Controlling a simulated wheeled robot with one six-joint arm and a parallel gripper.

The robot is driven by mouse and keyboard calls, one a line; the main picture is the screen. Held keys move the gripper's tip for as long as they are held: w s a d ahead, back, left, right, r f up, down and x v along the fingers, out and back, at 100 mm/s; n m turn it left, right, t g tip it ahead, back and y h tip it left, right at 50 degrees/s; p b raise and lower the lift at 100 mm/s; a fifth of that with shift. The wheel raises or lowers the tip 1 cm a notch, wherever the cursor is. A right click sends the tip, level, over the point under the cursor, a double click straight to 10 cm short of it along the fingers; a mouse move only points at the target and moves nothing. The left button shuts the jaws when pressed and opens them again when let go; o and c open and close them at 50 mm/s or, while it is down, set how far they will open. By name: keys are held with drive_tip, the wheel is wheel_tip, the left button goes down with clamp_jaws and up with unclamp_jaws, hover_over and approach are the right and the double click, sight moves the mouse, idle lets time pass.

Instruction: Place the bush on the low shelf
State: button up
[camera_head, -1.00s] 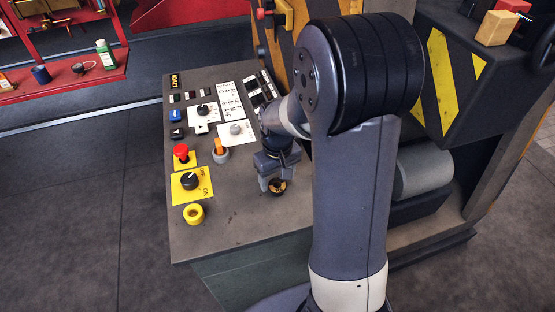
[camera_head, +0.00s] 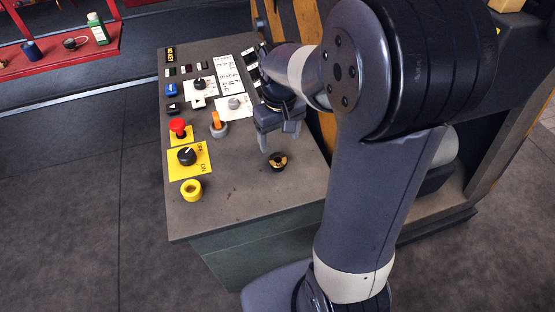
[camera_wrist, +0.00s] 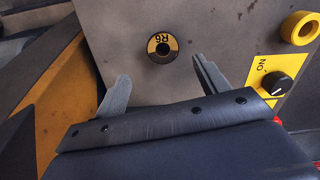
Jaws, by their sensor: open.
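The bush appears to be the small dark ring with a tan top band (camera_head: 278,166) lying on the grey-brown console top. In the wrist view it is the round piece marked R6 (camera_wrist: 153,44), with a dark hole in its middle. My gripper (camera_head: 279,142) is open and empty just above and behind the ring. In the wrist view the two fingers (camera_wrist: 161,70) are spread wide, with the ring beyond their tips and between their lines. A red shelf (camera_head: 100,52) at the upper left may be the low shelf; only part of it shows.
The console (camera_head: 235,195) carries a yellow ring (camera_head: 191,190), a black knob (camera_head: 187,156), a red button (camera_head: 178,127), an orange-handled switch (camera_head: 217,125) and several other controls. A green bottle (camera_head: 98,29) and blue cup (camera_head: 30,50) stand on the red shelf. Its front is open floor.

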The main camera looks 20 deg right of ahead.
sight(278, 160)
drive_tip(key=shift+s+a+f+p, duration=0.15)
drive_tip(key=shift+f+p, duration=0.1)
drive_tip(key=shift+f, duration=1.7)
drive_tip(key=shift+a+f+p, duration=0.1)
drive_tip(key=shift+f+p, duration=0.15)
drive_tip(key=shift+f, duration=1.7)
drive_tip(key=c, duration=1.3)
